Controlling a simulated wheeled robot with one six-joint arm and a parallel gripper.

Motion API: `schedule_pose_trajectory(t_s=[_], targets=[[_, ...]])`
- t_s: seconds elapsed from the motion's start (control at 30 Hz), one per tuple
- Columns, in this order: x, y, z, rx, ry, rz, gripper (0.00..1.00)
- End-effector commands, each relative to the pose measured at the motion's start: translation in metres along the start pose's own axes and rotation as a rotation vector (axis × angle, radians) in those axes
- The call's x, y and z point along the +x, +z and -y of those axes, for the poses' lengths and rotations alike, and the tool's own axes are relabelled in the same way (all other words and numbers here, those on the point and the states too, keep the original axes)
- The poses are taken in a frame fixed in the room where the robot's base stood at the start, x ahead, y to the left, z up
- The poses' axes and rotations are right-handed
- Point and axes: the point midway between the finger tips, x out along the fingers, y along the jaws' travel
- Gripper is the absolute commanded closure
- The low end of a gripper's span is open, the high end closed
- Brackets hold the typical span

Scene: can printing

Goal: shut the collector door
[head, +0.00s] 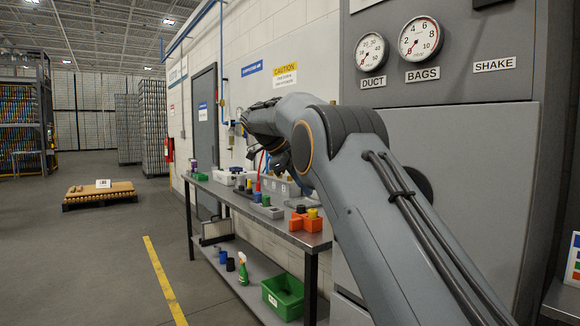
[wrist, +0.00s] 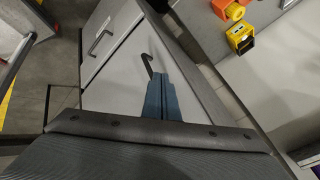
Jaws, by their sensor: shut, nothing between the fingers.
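The dust collector is the tall grey cabinet (head: 445,60) at the right of the head view, with gauges labelled DUCT and BAGS. A large plain grey panel (head: 480,170), which looks like its door, lies below them. My arm crosses in front and hides part of it, so I cannot tell whether it is fully shut. In the wrist view my gripper (wrist: 158,76) has its blue fingers together and empty. The fingertips are close to a black handle (wrist: 147,66) on a grey panel; contact is unclear. In the head view my gripper is mostly hidden by the arm.
A second black handle (wrist: 100,41) shows on a neighbouring grey panel. A workbench (head: 250,208) with small coloured items stands along the wall, with a green bin (head: 283,296) on its lower shelf. The floor left of the yellow line (head: 163,280) is clear up to a pallet (head: 100,197).

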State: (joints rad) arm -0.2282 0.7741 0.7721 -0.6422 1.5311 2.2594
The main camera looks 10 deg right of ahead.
Motion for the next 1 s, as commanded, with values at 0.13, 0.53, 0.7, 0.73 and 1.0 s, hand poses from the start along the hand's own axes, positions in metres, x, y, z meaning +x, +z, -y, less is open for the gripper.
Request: schedule_pose_trajectory(t_s=[0.13, 0.53, 0.7, 0.73, 1.0], targets=[[-0.015, 0.001, 0.007, 0.005, -0.002, 0.000, 1.00], [-0.054, 0.005, 0.019, 0.004, 0.000, -0.002, 1.00], [-0.065, 0.007, 0.022, 0.004, 0.000, -0.002, 1.00], [-0.068, 0.007, 0.022, 0.004, 0.000, -0.002, 1.00], [-0.075, 0.008, 0.024, 0.002, 0.001, -0.002, 1.00]])
